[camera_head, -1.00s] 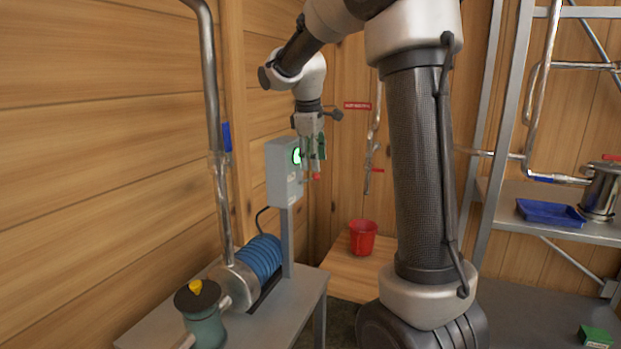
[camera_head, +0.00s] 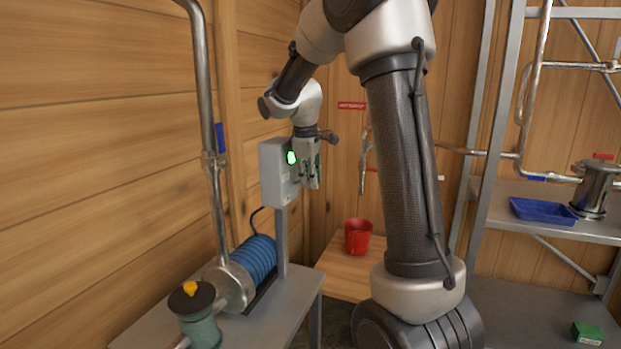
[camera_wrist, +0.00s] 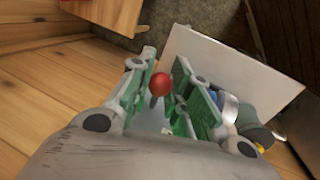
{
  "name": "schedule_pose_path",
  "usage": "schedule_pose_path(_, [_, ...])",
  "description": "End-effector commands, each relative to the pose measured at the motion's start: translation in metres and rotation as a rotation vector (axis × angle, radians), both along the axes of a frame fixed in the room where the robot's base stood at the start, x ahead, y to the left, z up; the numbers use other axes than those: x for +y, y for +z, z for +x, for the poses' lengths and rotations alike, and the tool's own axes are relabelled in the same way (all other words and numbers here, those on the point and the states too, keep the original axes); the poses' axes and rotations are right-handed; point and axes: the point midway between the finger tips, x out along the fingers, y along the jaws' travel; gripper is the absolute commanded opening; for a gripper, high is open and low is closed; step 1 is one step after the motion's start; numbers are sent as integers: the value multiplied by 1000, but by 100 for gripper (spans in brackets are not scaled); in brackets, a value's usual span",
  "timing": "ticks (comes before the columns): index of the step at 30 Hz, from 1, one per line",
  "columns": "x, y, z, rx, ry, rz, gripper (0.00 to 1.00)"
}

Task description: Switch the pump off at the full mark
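The grey switch box (camera_head: 275,178) stands on a post beside the pump, with its round green light (camera_head: 291,158) lit. The pump (camera_head: 254,262), with a blue ribbed body, sits on a metal table at lower left. My gripper (camera_head: 312,184) points down at the right front of the box. In the wrist view, a red ball knob (camera_wrist: 160,84) lies between the green-padded fingers of my gripper (camera_wrist: 164,72). The fingers are apart, with a gap at the right of the knob. The knob is hidden in the head view. No full mark can be made out.
A steel pipe (camera_head: 207,100) rises from the pump along the left wall. A green canister (camera_head: 199,325) stands on the table's front. A red bucket (camera_head: 358,237) sits on a wooden bench behind. Right: shelves with a blue tray (camera_head: 543,211) and steel pot (camera_head: 595,190).

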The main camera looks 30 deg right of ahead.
Motion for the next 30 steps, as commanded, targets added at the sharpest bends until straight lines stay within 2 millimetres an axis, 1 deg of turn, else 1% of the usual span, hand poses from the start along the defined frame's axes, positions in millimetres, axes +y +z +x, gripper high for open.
schedule_pose_path(8, [0,0,0,-5,0,3,0])
schedule_pose_path(14, [-1,-2,-2,-48,-2,36,0])
schedule_pose_path(20, [-4,-9,-4,-147,-4,114,0])
schedule_pose_path(30, [-8,-27,-6,-386,-10,296,0])
